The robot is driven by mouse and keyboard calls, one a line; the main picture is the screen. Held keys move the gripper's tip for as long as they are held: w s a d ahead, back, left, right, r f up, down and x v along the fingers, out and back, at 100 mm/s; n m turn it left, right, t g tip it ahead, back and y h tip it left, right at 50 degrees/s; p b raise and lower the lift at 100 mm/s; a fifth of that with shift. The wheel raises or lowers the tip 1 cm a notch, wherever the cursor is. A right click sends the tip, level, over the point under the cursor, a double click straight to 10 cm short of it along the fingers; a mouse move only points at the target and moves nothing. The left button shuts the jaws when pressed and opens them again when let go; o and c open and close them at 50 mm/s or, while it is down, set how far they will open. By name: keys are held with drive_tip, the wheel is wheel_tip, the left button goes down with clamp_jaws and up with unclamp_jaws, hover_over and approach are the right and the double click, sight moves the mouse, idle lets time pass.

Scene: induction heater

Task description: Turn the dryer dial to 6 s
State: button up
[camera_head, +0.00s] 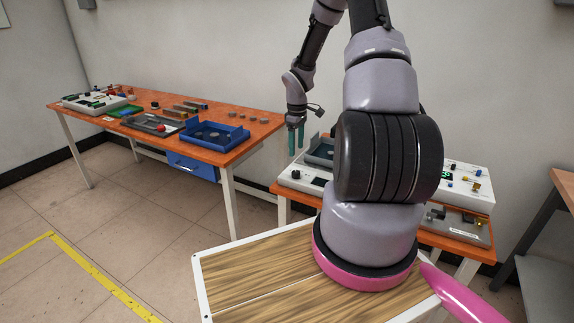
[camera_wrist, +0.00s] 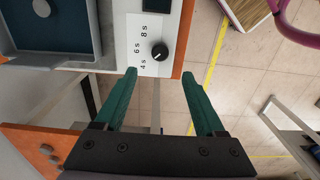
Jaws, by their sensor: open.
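The dryer (camera_head: 299,182) is a white box on the orange bench, partly hidden behind my arm in the head view. Its panel (camera_wrist: 149,19) shows in the wrist view with the marks 4 s, 6 s and 8 s beside a round black dial (camera_wrist: 159,51). A small light line on the dial seems to point down-left, toward 4 s, but it is tiny. My gripper (camera_wrist: 159,74) is open and empty, its two green fingers apart. In the wrist picture the dial lies just beyond the fingertips, between their lines. In the head view my gripper (camera_head: 296,140) hangs above the dryer's left end.
A blue-grey tray (camera_wrist: 58,45) sits on the dryer beside the panel. A dark display (camera_wrist: 157,5) is near the dial. A white instrument (camera_head: 468,185) stands to the right. The left bench (camera_head: 215,121) holds a blue tray (camera_head: 213,136) and small parts. Floor shows between the benches.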

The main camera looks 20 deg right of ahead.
sight(296, 172)
wheel_tip(296, 172, down, 11)
drive_tip(key=shift+r, duration=0.2)
idle(0.3)
clamp_jaws()
